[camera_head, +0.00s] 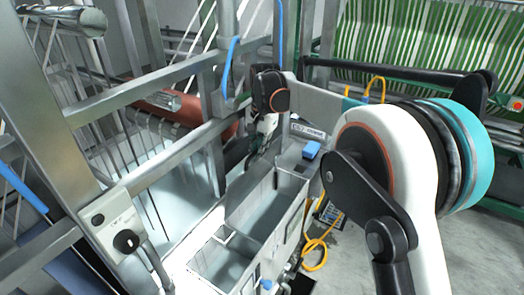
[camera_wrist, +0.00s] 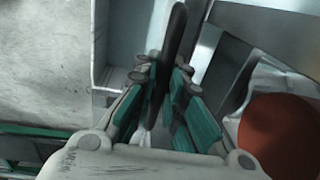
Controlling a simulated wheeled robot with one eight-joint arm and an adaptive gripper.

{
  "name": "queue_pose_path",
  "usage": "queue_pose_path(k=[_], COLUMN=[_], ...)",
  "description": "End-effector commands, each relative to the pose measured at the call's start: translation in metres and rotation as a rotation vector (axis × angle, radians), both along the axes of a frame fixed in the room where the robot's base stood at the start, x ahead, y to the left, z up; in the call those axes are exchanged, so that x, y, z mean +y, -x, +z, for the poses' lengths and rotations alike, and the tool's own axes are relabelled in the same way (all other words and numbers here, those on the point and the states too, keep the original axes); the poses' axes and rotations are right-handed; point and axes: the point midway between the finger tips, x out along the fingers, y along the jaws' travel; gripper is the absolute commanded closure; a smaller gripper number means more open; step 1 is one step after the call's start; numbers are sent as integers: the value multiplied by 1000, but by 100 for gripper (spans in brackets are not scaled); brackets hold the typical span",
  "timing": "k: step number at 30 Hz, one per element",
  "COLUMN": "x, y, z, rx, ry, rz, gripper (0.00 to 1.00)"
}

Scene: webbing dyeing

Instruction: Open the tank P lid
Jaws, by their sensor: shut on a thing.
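My gripper (camera_wrist: 164,80) is shut on a dark, slim handle-like bar (camera_wrist: 178,32), which runs up between the teal finger pads in the wrist view. In the head view my gripper (camera_head: 260,148) is small and partly in shadow, at the far end of a grey metal tank (camera_head: 292,215). The tank has a larger and a smaller compartment, both showing their inside from above. I cannot tell which part is the tank P lid, nor whether the bar belongs to it; no lettering for P is readable.
Steel frame posts and rails (camera_head: 170,80) stand left of the tank, with a control box (camera_head: 118,232) in front. A blue block (camera_head: 311,150) sits near the tank's far right corner. A yellow cable (camera_head: 318,250) lies at right. A reddish roller (camera_wrist: 280,135) is close to my gripper.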

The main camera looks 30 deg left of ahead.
Motion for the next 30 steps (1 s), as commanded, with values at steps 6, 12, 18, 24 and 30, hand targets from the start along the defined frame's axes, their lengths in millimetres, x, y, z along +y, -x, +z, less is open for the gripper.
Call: queue_pose_path(k=[6, 12, 18, 24, 30], x=[0, 0, 0, 0, -4], y=[-1, -1, 0, 0, 0], z=[0, 0, 0, 0, -1], rx=[-1, 0, 0, 0, 0], ry=[-1, -1, -1, -1, -1], rz=[0, 0, 0, 0, -1], gripper=[100, 79, 69, 69, 69])
